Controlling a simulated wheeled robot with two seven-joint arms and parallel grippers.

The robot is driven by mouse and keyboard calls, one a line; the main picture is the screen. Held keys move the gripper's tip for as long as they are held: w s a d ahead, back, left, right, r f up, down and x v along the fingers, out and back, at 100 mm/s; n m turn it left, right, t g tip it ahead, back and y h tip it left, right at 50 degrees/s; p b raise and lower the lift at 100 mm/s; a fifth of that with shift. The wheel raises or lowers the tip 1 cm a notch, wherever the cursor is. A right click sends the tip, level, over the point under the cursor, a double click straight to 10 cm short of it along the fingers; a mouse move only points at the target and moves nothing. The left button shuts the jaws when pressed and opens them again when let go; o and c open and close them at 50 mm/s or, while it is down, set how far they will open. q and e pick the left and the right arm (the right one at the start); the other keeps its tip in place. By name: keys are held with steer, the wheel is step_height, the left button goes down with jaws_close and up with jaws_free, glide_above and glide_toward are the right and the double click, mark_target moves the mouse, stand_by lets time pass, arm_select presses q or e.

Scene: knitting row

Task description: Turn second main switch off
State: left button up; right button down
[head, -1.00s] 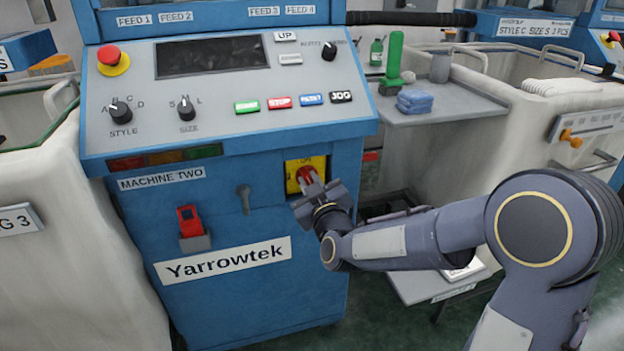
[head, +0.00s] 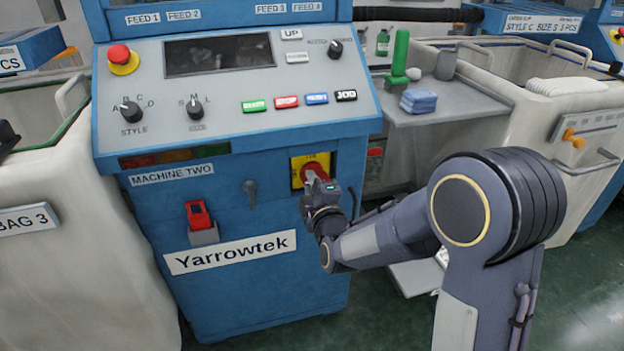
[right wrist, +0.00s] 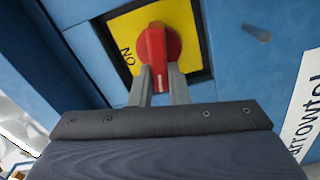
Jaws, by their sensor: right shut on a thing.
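The second main switch is a red rotary handle (right wrist: 157,52) on a yellow plate (head: 298,176), on the blue front of MACHINE TWO. My right gripper (head: 318,187) is at the handle and covers part of it in the head view. In the right wrist view its two fingers (right wrist: 159,88) are shut on the lower end of the handle, one on each side. A white mark lies on that end, between the fingers. The word ON stands on the plate left of the handle, and the mark does not point at it. My left gripper is not in view.
The sloped panel (head: 225,110) with knobs, buttons and a red emergency stop (head: 123,57) overhangs the switch. A red-topped latch (head: 199,216) and a grey key-like lever (head: 250,193) sit left of it. A grey shelf (head: 455,108) with blue cloths (head: 418,101) stands right.

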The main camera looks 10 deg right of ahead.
steer(key=shift+f+n+p, duration=0.2)
steer(key=shift+n+p, duration=0.1)
steer(key=shift+n, duration=1)
steer(key=c, duration=1.4)
jaws_free()
steer(key=shift+s, duration=0.1)
steer(key=s+p, duration=0.1)
steer(key=s, duration=0.6)
steer(key=shift+s+d, duration=0.1)
steer(key=shift+s, duration=0.2)
